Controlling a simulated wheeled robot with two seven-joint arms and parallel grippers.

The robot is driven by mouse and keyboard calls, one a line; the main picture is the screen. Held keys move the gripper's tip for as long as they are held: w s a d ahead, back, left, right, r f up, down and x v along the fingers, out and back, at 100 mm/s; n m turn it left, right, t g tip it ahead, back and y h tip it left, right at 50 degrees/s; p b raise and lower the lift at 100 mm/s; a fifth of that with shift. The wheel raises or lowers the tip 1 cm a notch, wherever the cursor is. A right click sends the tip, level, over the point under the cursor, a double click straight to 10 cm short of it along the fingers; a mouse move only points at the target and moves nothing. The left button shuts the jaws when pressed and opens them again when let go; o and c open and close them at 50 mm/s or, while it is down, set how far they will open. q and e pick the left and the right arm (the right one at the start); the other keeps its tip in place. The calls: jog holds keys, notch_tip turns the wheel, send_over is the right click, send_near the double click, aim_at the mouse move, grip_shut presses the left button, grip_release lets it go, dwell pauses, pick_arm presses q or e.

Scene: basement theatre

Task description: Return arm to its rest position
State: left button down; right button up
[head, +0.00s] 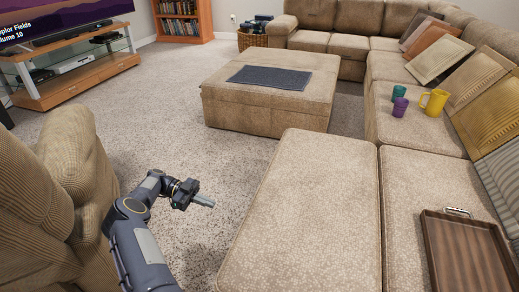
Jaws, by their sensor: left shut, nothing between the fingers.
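My left arm comes in from the bottom left, with its dark grey links bent at the elbow. My left gripper (203,201) is at the end of it, shut and empty, pointing right. It is over the carpet, between the armchair and the chaise part of the sofa, and touches neither. My right gripper is not in view.
A tan armchair (45,205) is close on the left. The chaise (310,200) is on the right, with a brown tray (468,255), a yellow mug (433,103) and two cups on the sofa. An ottoman (265,112) stands ahead. Carpet (165,110) is clear.

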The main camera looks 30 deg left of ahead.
pick_arm(q)
jog(key=w+d+r+n+g+y, duration=0.2)
jog(key=w+d+r+g+y, duration=0.25)
jog(key=d+r, duration=0.65)
jog(key=s+d+r+n+y, duration=0.3)
jog(key=s+d+r, duration=0.1)
jog(key=d+r, duration=0.45)
jog(key=s+d+n+t+y, duration=0.25)
jog(key=s+d+n, duration=0.3)
jog(key=s, duration=0.45)
jog(key=s+d+n+t+y, duration=0.2)
jog(key=s+d+n+t, duration=0.3)
jog(key=s, duration=0.6)
notch_tip(320, 180, up, 36)
jog(key=n+g+p, duration=0.1)
jog(key=p, duration=3.4)
jog(key=shift+d, duration=0.2)
jog(key=shift+n, duration=0.25)
